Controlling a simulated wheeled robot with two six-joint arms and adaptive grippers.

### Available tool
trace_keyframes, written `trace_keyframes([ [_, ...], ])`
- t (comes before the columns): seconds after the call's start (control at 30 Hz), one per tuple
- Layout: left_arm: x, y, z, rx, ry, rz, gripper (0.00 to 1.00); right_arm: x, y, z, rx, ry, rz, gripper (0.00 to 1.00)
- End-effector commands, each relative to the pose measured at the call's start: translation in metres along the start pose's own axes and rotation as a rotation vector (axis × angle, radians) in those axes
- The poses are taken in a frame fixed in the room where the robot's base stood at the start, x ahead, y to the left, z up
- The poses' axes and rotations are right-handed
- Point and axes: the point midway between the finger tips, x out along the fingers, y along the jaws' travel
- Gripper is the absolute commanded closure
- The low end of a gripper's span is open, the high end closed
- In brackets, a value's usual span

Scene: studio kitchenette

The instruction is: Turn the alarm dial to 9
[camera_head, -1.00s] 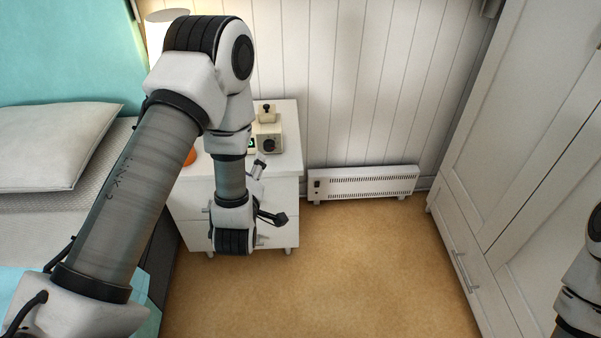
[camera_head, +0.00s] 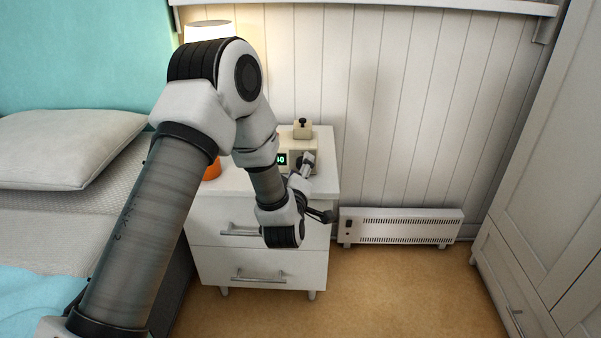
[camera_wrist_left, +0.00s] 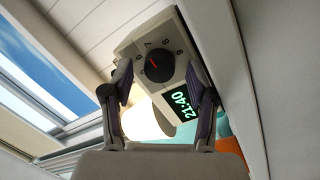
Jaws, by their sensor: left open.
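The alarm clock, a pale box with a green-lit display (camera_head: 282,159), stands on the white nightstand (camera_head: 325,180). In the left wrist view the clock (camera_wrist_left: 127,48) reads 21:40. Its round black dial (camera_wrist_left: 158,64) has a red mark and printed numbers around it, with 7, 8 and 9 among them. Which number the mark points at is unclear. My left gripper (camera_head: 307,163) is open in front of the clock. In the left wrist view its fingers (camera_wrist_left: 160,76) are on either side of the dial, apart from it as far as I can tell.
A small beige box with a black knob (camera_head: 302,130) is behind the clock. A lit lamp (camera_head: 208,31) and an orange object (camera_head: 212,170) are to the left, partly behind my arm. A white heater (camera_head: 400,226) stands right of the nightstand. The floor (camera_head: 400,300) in front is clear.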

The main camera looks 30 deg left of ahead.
Motion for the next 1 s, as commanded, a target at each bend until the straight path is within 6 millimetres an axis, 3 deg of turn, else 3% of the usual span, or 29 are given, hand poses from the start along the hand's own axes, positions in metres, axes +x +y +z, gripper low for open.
trace_keyframes([
  [0.17, 0.000, 0.000, 0.000, 0.000, -0.001, 0.000, 0.45, 0.000, 0.000, 0.000, 0.000, 0.000, 0.000, 0.60],
  [0.3, 0.000, 0.000, 0.000, 0.001, -0.001, 0.000, 0.95, 0.000, 0.000, 0.000, 0.000, 0.000, 0.000, 0.60],
  [0.33, 0.000, 0.000, 0.000, 0.001, -0.001, 0.000, 1.00, 0.000, 0.000, 0.000, 0.000, 0.000, 0.000, 0.60],
  [0.67, -0.001, 0.001, 0.000, 0.017, -0.002, -0.002, 1.00, -0.003, 0.000, 0.000, 0.000, 0.000, 0.000, 0.60],
  [1.0, -0.001, 0.004, -0.002, 0.170, -0.013, -0.017, 1.00, -0.025, 0.000, 0.000, 0.000, 0.000, 0.000, 0.60],
])
